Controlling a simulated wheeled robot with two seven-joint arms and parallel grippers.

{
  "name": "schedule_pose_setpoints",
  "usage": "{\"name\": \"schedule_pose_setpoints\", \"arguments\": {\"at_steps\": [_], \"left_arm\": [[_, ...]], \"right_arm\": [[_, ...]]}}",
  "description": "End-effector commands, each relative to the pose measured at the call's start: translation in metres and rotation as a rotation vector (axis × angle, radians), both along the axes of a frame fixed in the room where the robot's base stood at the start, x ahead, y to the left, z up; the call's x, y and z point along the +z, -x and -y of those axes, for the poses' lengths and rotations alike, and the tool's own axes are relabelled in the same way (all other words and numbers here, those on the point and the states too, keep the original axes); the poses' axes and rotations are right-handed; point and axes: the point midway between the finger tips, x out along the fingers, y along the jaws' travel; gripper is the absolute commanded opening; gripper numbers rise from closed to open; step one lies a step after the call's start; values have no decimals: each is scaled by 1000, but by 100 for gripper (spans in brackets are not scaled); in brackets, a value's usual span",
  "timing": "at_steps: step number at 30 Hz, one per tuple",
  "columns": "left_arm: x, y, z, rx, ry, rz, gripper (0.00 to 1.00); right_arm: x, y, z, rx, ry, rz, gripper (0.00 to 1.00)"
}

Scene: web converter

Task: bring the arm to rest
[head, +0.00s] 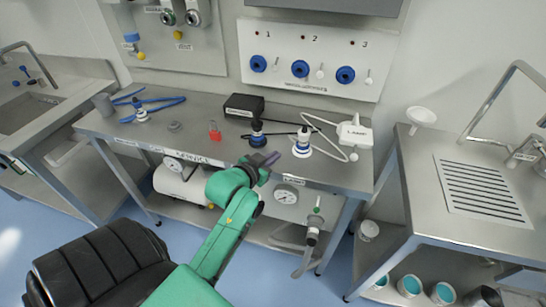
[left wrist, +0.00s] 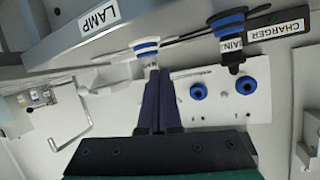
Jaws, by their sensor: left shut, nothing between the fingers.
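My left arm is green and reaches in from below in the head view. Its dark gripper (head: 268,160) is at the front edge of the steel bench (head: 200,145), between two upright plugs as seen there. In the left wrist view its two dark fingers (left wrist: 158,100) lie together, shut and empty. A white plug with a blue ring (head: 302,150) stands just right of the gripper; it shows beyond the fingertips in the left wrist view (left wrist: 146,50). I cannot tell whether the fingers touch it. My right gripper is not in view.
A black plug (head: 257,138) with a blue ring, a black charger box (head: 244,106), a white lamp box (head: 355,134) and a red object (head: 214,131) are on the bench. A wall panel (head: 320,45) has three blue sockets. A steel sink unit (head: 420,160) stands right.

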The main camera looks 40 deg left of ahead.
Motion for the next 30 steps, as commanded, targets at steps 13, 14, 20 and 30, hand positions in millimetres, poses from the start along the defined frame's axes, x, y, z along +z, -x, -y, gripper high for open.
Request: {"name": "schedule_pose_setpoints", "arguments": {"at_steps": [13,14,20,30], "left_arm": [[-9,6,7,-11,7,-52,0],[-16,11,11,-18,11,-92,0],[-72,75,49,-65,37,-465,0],[-135,173,79,-80,36,-927,0]], "right_arm": [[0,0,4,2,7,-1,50],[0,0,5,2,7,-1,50],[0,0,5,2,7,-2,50],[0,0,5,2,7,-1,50]]}}
